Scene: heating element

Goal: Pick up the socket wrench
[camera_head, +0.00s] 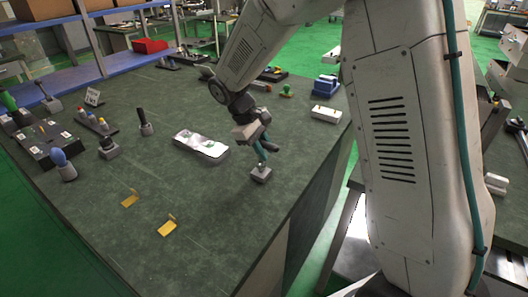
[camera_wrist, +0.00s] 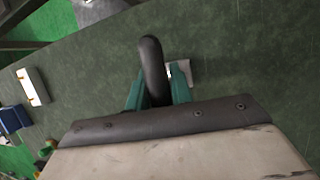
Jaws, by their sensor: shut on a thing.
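My gripper (camera_head: 262,150) is over the near right part of the dark green table, just above a small grey block (camera_head: 261,175). In the wrist view, its teal fingers (camera_wrist: 155,92) are shut on a black, rounded handle (camera_wrist: 151,62), which I take to be the socket wrench. The handle's lower end is hidden between the fingers. The grey block also shows behind the fingers in the wrist view (camera_wrist: 181,71). I cannot tell whether the wrench still touches the block.
A white tray-like piece (camera_head: 200,145) lies left of my gripper. Two yellow brackets (camera_head: 167,227) lie nearer the front. Several tools in stands (camera_head: 65,165) fill the table's left side. A white block (camera_head: 326,114) and a blue item (camera_head: 326,85) are near the right edge.

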